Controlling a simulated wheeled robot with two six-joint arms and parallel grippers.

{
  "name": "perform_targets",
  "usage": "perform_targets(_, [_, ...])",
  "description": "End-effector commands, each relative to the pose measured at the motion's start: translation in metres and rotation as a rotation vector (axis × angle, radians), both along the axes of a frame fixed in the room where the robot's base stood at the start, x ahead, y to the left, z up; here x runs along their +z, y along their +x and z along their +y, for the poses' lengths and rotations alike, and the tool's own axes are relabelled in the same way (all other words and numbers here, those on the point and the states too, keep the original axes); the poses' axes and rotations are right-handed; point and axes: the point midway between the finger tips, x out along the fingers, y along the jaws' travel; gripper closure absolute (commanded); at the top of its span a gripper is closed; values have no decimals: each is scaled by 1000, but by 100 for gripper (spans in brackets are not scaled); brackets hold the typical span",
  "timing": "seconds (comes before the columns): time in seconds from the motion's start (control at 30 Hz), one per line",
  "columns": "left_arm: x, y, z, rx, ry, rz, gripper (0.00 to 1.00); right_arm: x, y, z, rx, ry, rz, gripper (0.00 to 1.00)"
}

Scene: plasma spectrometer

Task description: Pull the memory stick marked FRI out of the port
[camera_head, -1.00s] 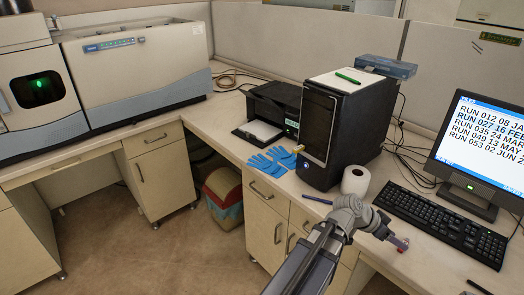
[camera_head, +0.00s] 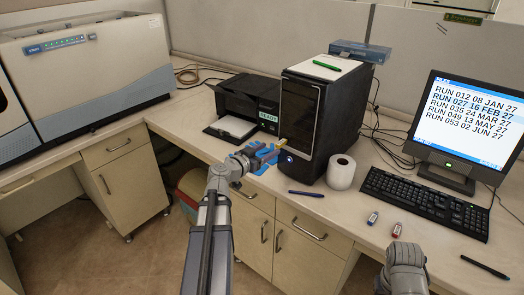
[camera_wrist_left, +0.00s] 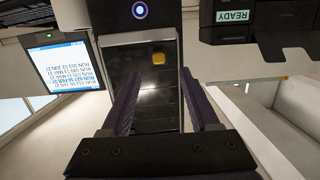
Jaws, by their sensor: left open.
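A yellow memory stick (camera_head: 283,142) sticks out of the lower front of the black computer tower (camera_head: 333,120). In the left wrist view the yellow stick (camera_wrist_left: 158,58) shows ahead, between the lines of my two fingers. Its marking cannot be read. My left gripper (camera_head: 268,155) is open, just left of and close to the stick, pointing at the tower front; the fingers (camera_wrist_left: 160,90) hold nothing.
Blue gloves (camera_head: 263,169) lie under my left gripper. A printer (camera_head: 243,102) stands left of the tower. A paper roll (camera_head: 341,172), a blue pen (camera_head: 306,194), a keyboard (camera_head: 425,203) and a monitor (camera_head: 470,120) are to the right.

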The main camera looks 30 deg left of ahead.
Motion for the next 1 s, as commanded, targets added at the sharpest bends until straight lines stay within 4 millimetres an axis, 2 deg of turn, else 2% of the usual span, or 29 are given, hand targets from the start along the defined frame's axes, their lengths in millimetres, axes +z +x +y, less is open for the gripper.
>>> perform_targets(0.53, [-11,67,-5,-3,0,2,39,-11,0,0,0,0,0,100])
perform_targets(0.7, [-12,76,-7,-3,-1,2,39,-12,0,0,0,0,0,100])
perform_targets(1.0, [-12,77,-7,-2,-1,2,39,-12,0,0,0,0,0,100])
